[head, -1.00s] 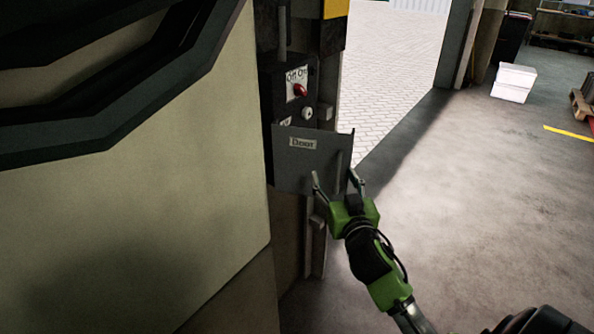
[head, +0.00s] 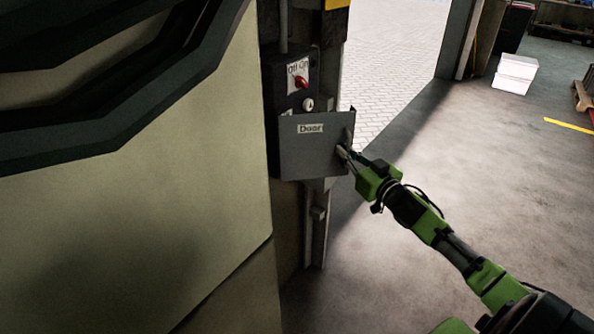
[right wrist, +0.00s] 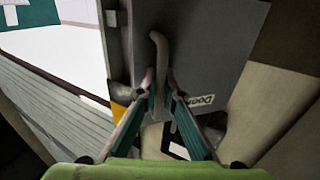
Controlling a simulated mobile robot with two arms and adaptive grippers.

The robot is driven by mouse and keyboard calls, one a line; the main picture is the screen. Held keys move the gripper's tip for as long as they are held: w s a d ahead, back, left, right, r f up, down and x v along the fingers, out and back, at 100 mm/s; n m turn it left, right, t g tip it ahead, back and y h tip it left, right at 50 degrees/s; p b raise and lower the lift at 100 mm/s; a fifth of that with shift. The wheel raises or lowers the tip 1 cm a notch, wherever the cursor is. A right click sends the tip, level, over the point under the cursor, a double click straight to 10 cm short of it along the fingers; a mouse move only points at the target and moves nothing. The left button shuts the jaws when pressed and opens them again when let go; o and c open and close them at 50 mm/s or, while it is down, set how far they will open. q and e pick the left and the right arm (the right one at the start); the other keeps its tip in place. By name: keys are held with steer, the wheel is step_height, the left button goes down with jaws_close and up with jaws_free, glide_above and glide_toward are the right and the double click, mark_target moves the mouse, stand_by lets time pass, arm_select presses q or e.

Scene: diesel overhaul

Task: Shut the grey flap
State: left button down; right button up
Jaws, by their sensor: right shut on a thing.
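The grey flap (head: 308,155) carries a "Door" label and stands in front of the lower part of a dark switch box (head: 273,85) on a post. The box's upper part is uncovered, with a red switch (head: 301,82) and a pale round knob (head: 308,104) showing. My right gripper (head: 347,153) is at the flap's right side, shut on its handle (head: 348,136). In the right wrist view the bar handle (right wrist: 160,50) runs down between the fingers (right wrist: 160,98), in front of the flap (right wrist: 215,50). My left gripper is out of view.
A large cream panel (head: 150,200) with dark trim fills the left, close beside the box. A doorway to bright paving (head: 390,60) lies behind. The floor (head: 470,170) to the right is open, with white boxes (head: 515,72) farther back.

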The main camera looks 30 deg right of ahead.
steer(key=shift+w+d, duration=0.15)
steer(key=shift+d, duration=0.1)
steer(key=shift+r, duration=0.1)
steer(key=w+d+y+b, duration=0.1)
steer(key=w, duration=0.1)
steer(key=w+d+n+y+b, duration=0.1)
steer(key=w+b, duration=0.1)
steer(key=w+d+n+y+b, duration=0.1)
steer(key=b, duration=0.1)
steer(key=shift+w+y, duration=0.4)
steer(key=shift+w+d+n+y, duration=0.25)
steer(key=shift+w+n+y, duration=0.05)
steer(key=shift+w, duration=0.25)
steer(key=shift+w+d+n+y, duration=0.2)
steer(key=shift+w+n+y, duration=0.1)
steer(key=shift+w, duration=0.2)
